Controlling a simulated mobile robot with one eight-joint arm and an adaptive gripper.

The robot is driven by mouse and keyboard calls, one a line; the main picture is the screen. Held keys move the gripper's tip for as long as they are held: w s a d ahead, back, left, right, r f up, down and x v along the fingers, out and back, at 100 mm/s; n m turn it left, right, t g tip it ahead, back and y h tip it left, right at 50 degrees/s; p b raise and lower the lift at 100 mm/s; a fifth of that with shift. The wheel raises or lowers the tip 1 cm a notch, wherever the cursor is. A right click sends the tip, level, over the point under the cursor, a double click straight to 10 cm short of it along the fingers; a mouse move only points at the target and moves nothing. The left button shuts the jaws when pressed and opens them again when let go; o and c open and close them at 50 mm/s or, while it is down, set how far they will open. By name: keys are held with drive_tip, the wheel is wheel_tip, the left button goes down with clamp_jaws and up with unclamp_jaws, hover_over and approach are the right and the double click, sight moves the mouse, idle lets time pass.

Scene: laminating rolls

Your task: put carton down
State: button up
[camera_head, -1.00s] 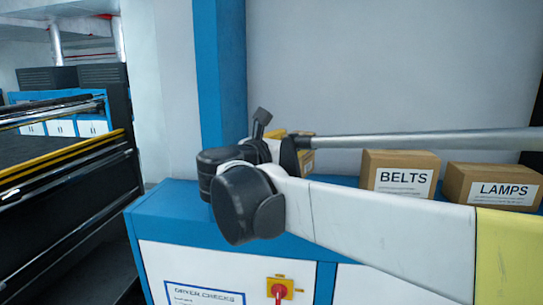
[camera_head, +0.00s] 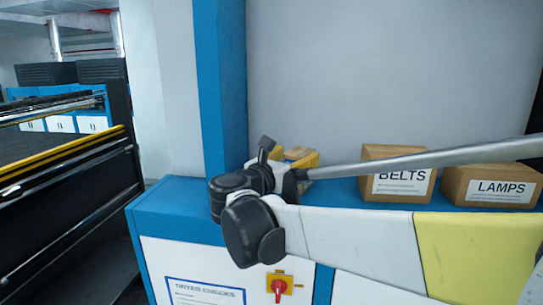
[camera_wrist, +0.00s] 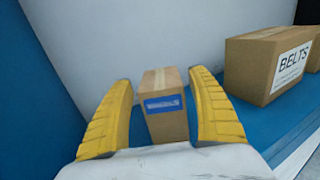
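A small brown carton (camera_wrist: 166,112) with a blue label stands upright on the blue cabinet top (camera_wrist: 97,109) in the wrist view, its lower part hidden by my wrist. My gripper (camera_wrist: 160,92) has its two yellow fingers on either side of the carton. A gap shows between the left finger and the carton; the right finger is very close to it, and I cannot tell if it touches. The fingers look open around the carton. In the head view my gripper (camera_head: 302,157) and the carton are mostly hidden behind my arm.
A carton marked BELTS (camera_head: 398,154) and one marked LAMPS (camera_head: 495,182) stand to the right on the cabinet. A wall is close behind. A red switch (camera_head: 278,287) is on the cabinet front. The cabinet top left of my gripper is clear.

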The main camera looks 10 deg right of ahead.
drive_tip(key=shift+r, duration=0.2)
drive_tip(key=shift+s+a, duration=0.25)
drive_tip(key=shift+a, duration=0.05)
drive_tip(key=b+v, duration=0.2)
drive_tip(key=v, duration=0.9)
drive_tip(key=shift+s, duration=0.2)
drive_tip(key=shift+a, duration=0.1)
